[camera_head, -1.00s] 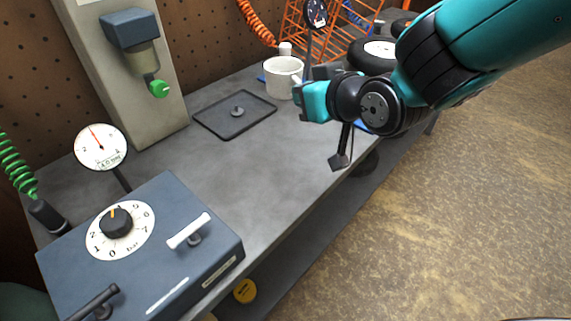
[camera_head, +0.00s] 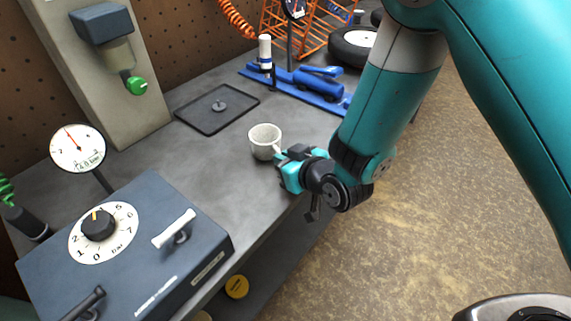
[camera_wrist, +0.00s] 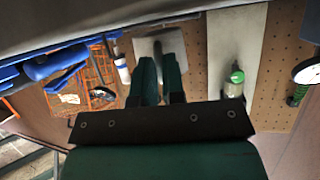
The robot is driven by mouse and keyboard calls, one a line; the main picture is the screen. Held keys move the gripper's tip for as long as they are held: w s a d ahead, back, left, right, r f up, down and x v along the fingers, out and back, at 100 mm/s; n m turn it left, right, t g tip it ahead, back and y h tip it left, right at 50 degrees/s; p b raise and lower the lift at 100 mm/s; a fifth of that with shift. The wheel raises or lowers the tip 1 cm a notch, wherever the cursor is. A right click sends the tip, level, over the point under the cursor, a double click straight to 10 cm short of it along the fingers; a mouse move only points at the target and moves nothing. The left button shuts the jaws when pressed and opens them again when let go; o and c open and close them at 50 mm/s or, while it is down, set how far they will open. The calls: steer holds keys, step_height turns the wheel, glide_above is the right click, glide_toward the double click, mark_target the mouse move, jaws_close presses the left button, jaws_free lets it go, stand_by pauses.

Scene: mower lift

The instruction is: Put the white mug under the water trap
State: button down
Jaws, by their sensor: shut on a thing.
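The white mug (camera_head: 264,142) is upright to the right of the dark tray, over the grey bench. My gripper (camera_head: 284,165) is at its right side, shut on its handle. Whether the mug touches the bench is hard to tell. In the wrist view the mug (camera_wrist: 158,42) shows as a pale shape beyond the two dark green fingers (camera_wrist: 159,72). The water trap (camera_head: 117,52) is on the grey column at the back left, with a blue-grey head, a beige bowl and a green valve at its bottom. Its green valve (camera_wrist: 237,77) also shows in the wrist view.
A blue box with a dial (camera_head: 125,245) and a gauge (camera_head: 78,149) stand at the left. A blue jack (camera_head: 310,82) and an orange rack (camera_head: 300,30) are behind. The bench middle is bare.

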steer(key=shift+f, duration=0.6)
steer(key=shift+f, duration=0.1)
steer(key=c, duration=1.2)
jaws_free()
